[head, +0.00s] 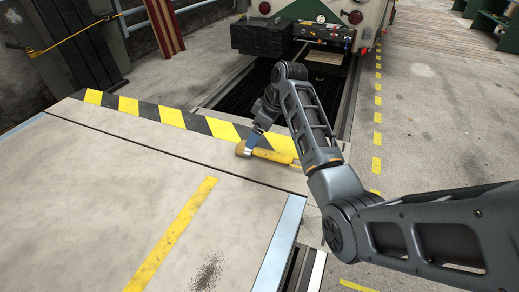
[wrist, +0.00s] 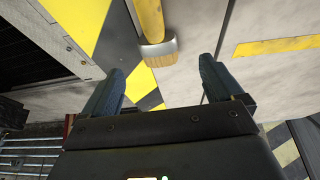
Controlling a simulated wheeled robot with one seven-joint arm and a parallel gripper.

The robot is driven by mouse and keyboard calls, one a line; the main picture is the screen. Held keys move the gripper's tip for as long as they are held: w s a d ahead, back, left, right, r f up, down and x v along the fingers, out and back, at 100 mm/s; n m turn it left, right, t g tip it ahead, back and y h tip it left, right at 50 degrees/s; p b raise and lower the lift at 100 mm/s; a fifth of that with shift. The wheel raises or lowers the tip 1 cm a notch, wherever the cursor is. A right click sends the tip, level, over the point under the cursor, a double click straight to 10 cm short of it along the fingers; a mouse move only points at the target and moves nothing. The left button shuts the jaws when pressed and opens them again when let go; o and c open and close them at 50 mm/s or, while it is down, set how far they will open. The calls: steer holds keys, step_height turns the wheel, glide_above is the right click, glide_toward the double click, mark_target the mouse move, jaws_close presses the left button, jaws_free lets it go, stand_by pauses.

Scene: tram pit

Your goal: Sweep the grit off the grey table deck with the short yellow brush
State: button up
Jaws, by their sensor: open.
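The short yellow brush (head: 277,156) lies near the far right end of the grey table deck (head: 120,190), beside the striped edge. Its tan bristles point left in the head view. In the wrist view the brush (wrist: 148,20) shows its yellow handle, metal ferrule and bristles ahead of my fingertips, centred between them. My gripper (head: 255,141) is open and empty, with its fingers near the brush's bristle end. In the head view it partly hides the brush; I cannot tell whether they touch. Dark grit (head: 208,272) lies in a patch near the deck's front right.
A yellow stripe (head: 172,235) crosses the deck left of the grit. Black and yellow hazard stripes (head: 145,108) run along the far edge. Behind is the dark pit (head: 262,90) with a tram (head: 320,20). A metal edge (head: 278,245) bounds the deck's right side.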

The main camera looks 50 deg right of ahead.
steer(key=shift+d+f, duration=0.15)
steer(key=shift+d, duration=0.05)
steer(key=shift+x, duration=0.85)
steer(key=shift+p+x, duration=0.5)
steer(key=shift+x, duration=2.25)
steer(key=shift+c, duration=0.2)
steer(key=c, duration=1.1)
